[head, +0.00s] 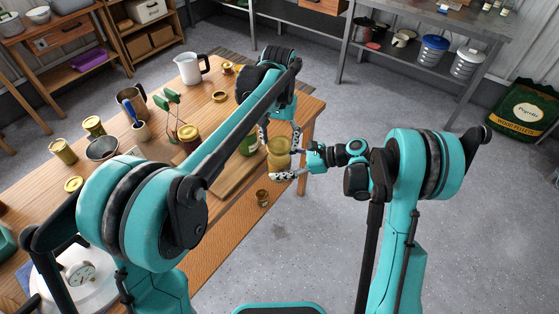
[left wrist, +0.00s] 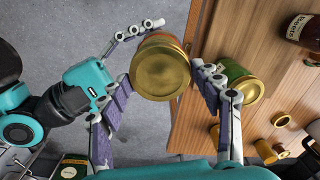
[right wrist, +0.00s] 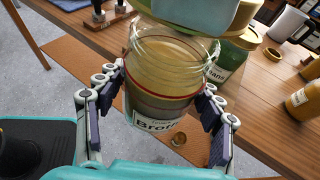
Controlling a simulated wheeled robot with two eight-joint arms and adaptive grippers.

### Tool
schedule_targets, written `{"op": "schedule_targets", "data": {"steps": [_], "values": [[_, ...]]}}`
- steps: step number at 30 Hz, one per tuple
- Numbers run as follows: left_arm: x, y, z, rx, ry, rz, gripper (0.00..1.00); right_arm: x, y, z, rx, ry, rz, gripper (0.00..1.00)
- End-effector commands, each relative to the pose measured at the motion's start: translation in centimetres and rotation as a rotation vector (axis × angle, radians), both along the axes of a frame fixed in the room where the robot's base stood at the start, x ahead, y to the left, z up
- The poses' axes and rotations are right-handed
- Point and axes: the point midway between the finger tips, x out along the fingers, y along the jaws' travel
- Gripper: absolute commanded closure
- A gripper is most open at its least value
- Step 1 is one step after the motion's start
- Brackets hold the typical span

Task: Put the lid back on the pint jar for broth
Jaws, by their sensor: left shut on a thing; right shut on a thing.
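The pint jar (right wrist: 160,85), glass with a "Broth" label and pale contents, is held off the front edge of the table. My right gripper (head: 286,162) is shut around its sides; the fingers flank it in the right wrist view. My left gripper (head: 281,132) is above the jar, shut on the round gold lid (left wrist: 160,70). In the left wrist view the lid's flat top faces me and covers the jar's mouth. A clear glass rim shows in the right wrist view. I cannot tell whether lid and rim touch.
The wooden table (head: 302,110) also bears a white pitcher (head: 192,68), a metal bowl (head: 102,148) and several jars. A small gold cup (head: 262,197) appears below the edge.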

Motion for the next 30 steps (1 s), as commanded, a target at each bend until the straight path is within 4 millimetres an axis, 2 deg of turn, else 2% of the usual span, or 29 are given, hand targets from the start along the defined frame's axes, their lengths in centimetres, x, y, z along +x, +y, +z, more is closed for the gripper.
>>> {"op": "schedule_targets", "data": {"steps": [11, 21, 30], "values": [[0.0, 0.0, 0.0, 0.000, 0.000, 0.000, 0.51, 0.0, 0.0, 0.1, 0.002, 0.000, 0.000, 0.89], [0.0, 0.0, -1.7, 0.000, 0.000, 0.001, 0.51, 0.0, 0.0, 0.1, 0.002, 0.000, 0.000, 0.89], [0.0, 0.0, -1.8, 0.000, 0.000, 0.001, 0.51, 0.0, 0.0, 0.1, 0.002, 0.000, 0.000, 0.89]]}}
